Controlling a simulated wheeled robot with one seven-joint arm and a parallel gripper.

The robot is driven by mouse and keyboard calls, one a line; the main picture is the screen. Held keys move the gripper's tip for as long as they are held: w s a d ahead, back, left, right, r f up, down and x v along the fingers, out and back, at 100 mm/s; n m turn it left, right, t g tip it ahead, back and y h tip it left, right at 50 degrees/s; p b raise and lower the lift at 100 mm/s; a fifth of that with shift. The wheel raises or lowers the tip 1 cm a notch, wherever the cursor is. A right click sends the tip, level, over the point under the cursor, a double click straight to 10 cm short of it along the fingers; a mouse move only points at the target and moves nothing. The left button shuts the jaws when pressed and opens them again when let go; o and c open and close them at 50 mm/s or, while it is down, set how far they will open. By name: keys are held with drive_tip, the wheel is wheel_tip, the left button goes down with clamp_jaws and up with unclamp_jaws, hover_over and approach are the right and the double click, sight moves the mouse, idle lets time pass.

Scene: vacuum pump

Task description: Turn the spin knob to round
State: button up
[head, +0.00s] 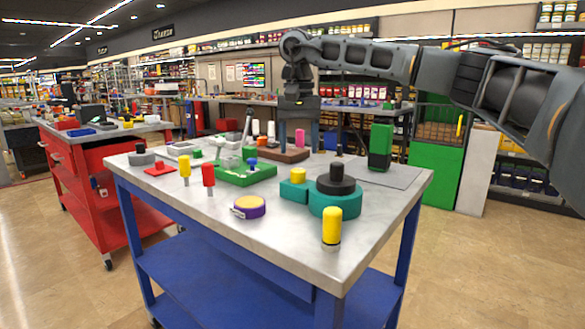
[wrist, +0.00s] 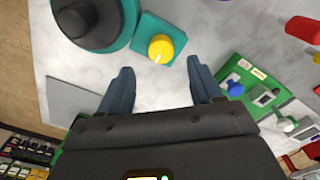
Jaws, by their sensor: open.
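A yellow knob (head: 298,174) sits on a small teal block (head: 292,191), beside a round teal base (head: 334,205) topped by a black disc (head: 335,185) with an upright black post. In the wrist view the yellow knob (wrist: 161,48) carries a small pale mark; no lettering is readable. My gripper (head: 298,135) points down above the far side of the table. It is open and empty. In the wrist view its fingertips (wrist: 160,74) are spread on either side just below the yellow knob, apart from it. A blue knob (wrist: 235,89) on a green board (wrist: 250,95) lies right of my fingers.
A green box (head: 381,147) stands at the back right. Bare grey tabletop (head: 285,240) shows at the front. A red cart (head: 85,180) stands left.

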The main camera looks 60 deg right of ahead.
sight(298, 170)
wheel_tip(298, 170, down, 7)
drive_tip(key=shift+r, duration=0.1)
drive_tip(key=shift+c, duration=0.3)
drive_tip(key=c, duration=1)
